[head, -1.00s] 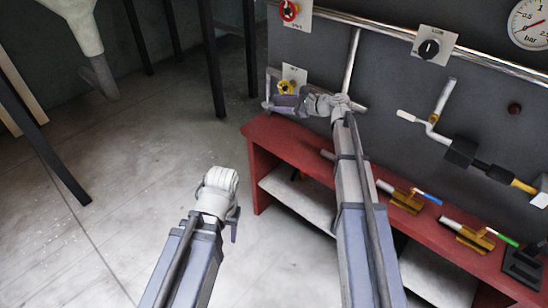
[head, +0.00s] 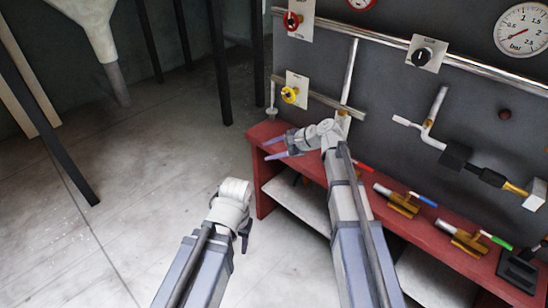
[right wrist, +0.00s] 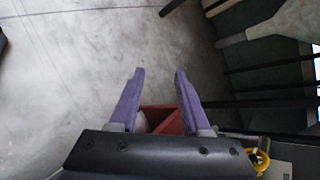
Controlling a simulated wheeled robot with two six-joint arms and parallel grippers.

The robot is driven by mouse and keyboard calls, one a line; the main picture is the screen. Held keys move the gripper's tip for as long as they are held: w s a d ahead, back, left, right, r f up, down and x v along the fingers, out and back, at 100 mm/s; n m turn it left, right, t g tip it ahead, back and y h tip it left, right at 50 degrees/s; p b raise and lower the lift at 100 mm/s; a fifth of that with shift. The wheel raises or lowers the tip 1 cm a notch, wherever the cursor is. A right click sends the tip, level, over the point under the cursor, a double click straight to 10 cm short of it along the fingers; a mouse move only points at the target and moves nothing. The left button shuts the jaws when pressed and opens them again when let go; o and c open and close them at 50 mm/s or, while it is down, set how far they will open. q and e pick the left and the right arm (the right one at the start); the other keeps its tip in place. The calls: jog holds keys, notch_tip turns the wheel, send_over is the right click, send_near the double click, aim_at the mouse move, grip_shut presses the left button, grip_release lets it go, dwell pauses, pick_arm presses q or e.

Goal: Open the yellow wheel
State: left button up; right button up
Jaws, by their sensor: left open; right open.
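The yellow wheel (head: 290,95) sits on a pale plate (head: 298,84) on the grey panel, above the left end of the red bench. It also shows at the lower right edge of the right wrist view (right wrist: 262,161), outside my fingers. My right gripper (head: 270,147) is open and empty, below and slightly left of the wheel and apart from it in the picture. Its two purple fingers (right wrist: 159,78) are spread, with nothing between the tips. My left gripper (head: 245,240) is lower, over the floor, far from the wheel; its fingers are mostly hidden.
The red bench (head: 450,258) runs below the panel, with several brass fittings on it. A red wheel (head: 292,20) is above the yellow one. A black knob (head: 422,56) and gauge (head: 522,30) are right. Open floor (head: 150,190) lies left.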

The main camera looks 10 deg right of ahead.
jog(key=shift+s+a+f+n, duration=0.1)
jog(key=shift+s+f+n, duration=0.05)
jog(key=shift+s, duration=0.2)
jog(key=shift+s+a+f+n, duration=0.1)
jog(key=shift+s+n, duration=0.05)
jog(key=shift+s, duration=0.2)
jog(key=s+a+f+n+g+h, duration=0.2)
jog(key=s+f+n, duration=0.15)
jog(key=s, duration=0.45)
jog(key=s+a+f+n+g+h, duration=0.2)
jog(key=s+f+n+h, duration=0.1)
jog(key=s+n, duration=0.3)
jog(key=s+d+f+n+h, duration=0.1)
jog(key=s+d+n+h, duration=0.1)
jog(key=s, duration=0.4)
jog(key=s+d+f+n+g+h, duration=0.1)
jog(key=s+d+n+h, duration=0.1)
jog(key=s+n+h, duration=0.2)
jog(key=s+n, duration=0.1)
jog(key=s, duration=0.2)
jog(key=shift+s+f+n, duration=0.15)
jog(key=shift+s+n, duration=0.05)
jog(key=shift+n, duration=0.15)
